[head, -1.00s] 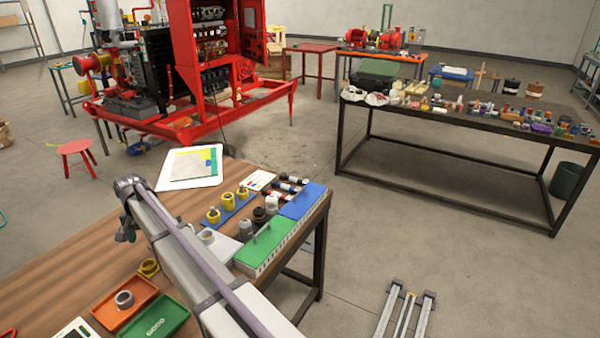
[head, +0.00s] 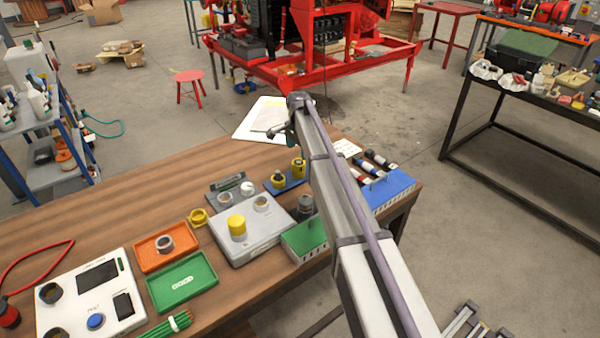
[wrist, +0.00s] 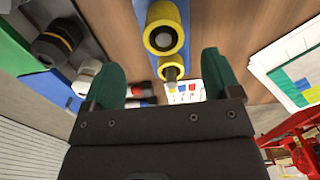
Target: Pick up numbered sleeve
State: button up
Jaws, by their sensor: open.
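My gripper (head: 284,131) is open and empty above the far side of the wooden table, near the white sheet. In the wrist view its green fingers (wrist: 160,60) stand apart. Yellow sleeves (head: 278,181) stand on a blue strip just left of my arm; two show in the wrist view (wrist: 165,34), ahead of the fingers and not between them. A grey ring (head: 164,243) lies in the orange tray (head: 145,262). No number is readable on any sleeve.
A green tray (head: 183,281), a white device (head: 85,306) and a green block (head: 303,241) are on the table. A blue block (head: 393,190) and dark cylinders lie right of my arm. Bare wood shows at the table's left.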

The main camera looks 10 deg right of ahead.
aim_at(299, 162)
jog(key=f+b, duration=0.4)
jog(key=f, duration=0.1)
jog(key=f+b, duration=0.2)
jog(key=shift+w+f, duration=0.25)
jog(key=shift+r, duration=0.25)
jog(key=c, duration=0.8)
